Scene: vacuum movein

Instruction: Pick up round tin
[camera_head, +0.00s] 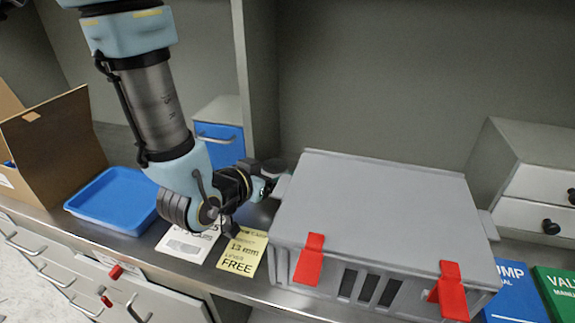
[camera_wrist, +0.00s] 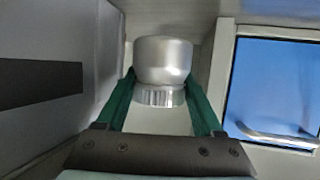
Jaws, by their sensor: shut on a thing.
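The round tin (camera_wrist: 163,62) is a silver, rounded metal can with a ribbed lower band. In the wrist view it sits between the two green fingers of my gripper (camera_wrist: 163,100), which are shut on it. In the head view my gripper (camera_head: 268,180) is beside the left side of the grey case, behind the yellow card. The tin is mostly hidden there by my arm and gripper, and I cannot tell whether it touches the counter.
The grey case (camera_head: 385,200) with red latches stands close to the right of my gripper. A blue-fronted drawer unit (camera_head: 219,143) stands behind my arm. A blue tray (camera_head: 112,200) and an open cardboard box (camera_head: 55,148) are at left. Manuals (camera_head: 515,290) lie at right.

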